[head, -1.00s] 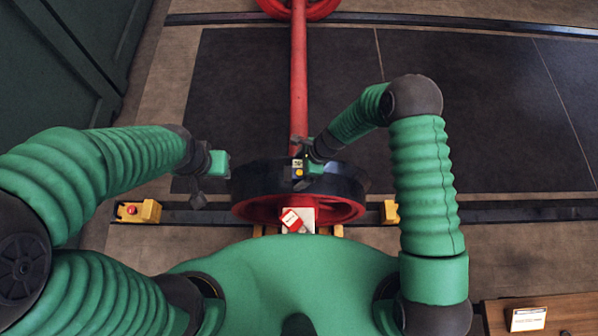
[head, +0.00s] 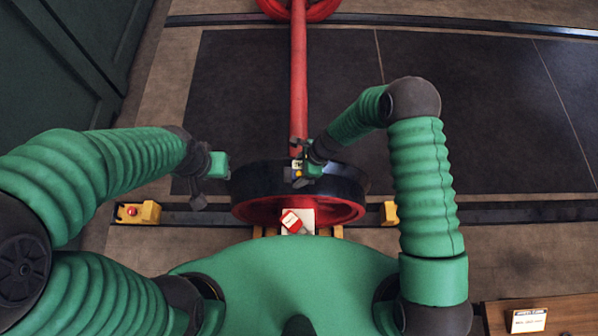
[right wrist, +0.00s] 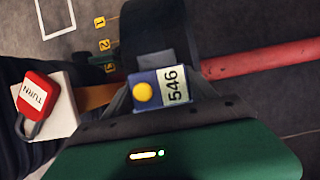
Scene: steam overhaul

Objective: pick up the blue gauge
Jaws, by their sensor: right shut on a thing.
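The blue gauge (right wrist: 145,104) is a small blue block with a yellow dot and a white label reading 546. It shows in the right wrist view between the dark fingers of my right gripper (right wrist: 161,92), which is shut on it. In the head view the gauge (head: 297,175) is small and partly covered by my right gripper (head: 302,168), above the top of the black-rimmed wheel. I cannot tell whether it touches the wheel. My left gripper (head: 203,186) hangs left of the wheel, apart from the gauge; its jaw opening is unclear.
A red wheel (head: 345,210) with a dark rim stands on the rail, joined to a long red rod (head: 299,80). A red padlock tag (head: 291,221) sits on a white block. Yellow blocks (head: 150,212) flank the wheel. A wooden surface with a sign (head: 528,320) lies lower right.

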